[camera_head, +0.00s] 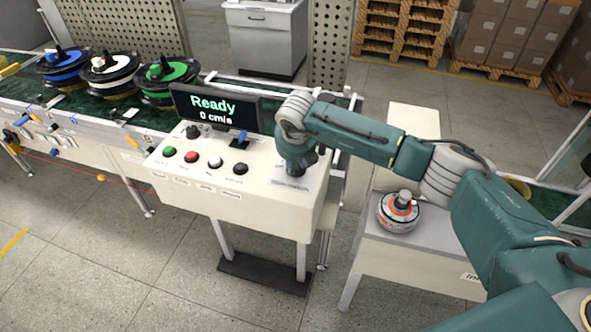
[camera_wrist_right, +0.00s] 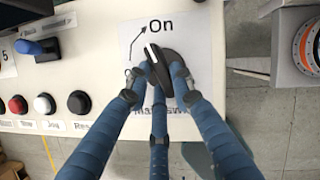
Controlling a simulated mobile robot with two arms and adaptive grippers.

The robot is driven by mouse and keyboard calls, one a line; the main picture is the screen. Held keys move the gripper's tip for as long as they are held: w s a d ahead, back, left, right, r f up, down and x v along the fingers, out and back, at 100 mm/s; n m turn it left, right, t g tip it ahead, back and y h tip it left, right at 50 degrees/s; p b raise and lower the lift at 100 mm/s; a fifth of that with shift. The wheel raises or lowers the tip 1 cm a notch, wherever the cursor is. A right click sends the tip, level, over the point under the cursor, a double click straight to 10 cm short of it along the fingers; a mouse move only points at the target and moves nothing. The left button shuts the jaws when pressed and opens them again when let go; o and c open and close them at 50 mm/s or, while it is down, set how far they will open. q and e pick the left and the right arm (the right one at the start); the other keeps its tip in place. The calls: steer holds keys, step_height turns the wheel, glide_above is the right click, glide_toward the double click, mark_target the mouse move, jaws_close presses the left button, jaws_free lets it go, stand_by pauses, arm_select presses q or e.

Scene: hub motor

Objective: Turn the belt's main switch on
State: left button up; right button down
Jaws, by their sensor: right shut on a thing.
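The main switch is a black rotary knob with a white pointer line (camera_wrist_right: 171,63) in the right wrist view. It sits on a white label plate (camera_wrist_right: 183,32) with "On" printed above it and a bent arrow at its left. The white line points up and slightly left, close below "On". My right gripper (camera_wrist_right: 157,76) has its blue fingers closed around the knob. In the head view the gripper (camera_head: 297,168) is over the panel's right end and hides the knob. The display (camera_head: 214,107) reads "Ready" and "0 cm/s". My left gripper is not in view.
The control panel (camera_head: 255,205) carries several buttons, including a red one (camera_head: 191,157), and a blue lever (camera_head: 242,137). The conveyor (camera_head: 125,118) at left carries several hub motors. Right of the panel, a side table (camera_head: 385,250) holds an orange and grey part (camera_head: 399,212).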

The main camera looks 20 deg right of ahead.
steer(key=m+b, duration=0.2)
steer(key=shift+w+a+f+h+b, duration=0.15)
steer(key=shift+f+h+b, duration=0.05)
steer(key=shift+h+b, duration=0.2)
steer(key=shift+r+m+h+b, duration=0.25)
steer(key=shift+m+h+b, duration=0.15)
steer(key=shift+m+b, duration=0.8)
steer(key=shift+w, duration=0.1)
steer(key=c, duration=1.5)
jaws_free()
steer(key=shift+g, duration=0.3)
steer(key=v, duration=1.2)
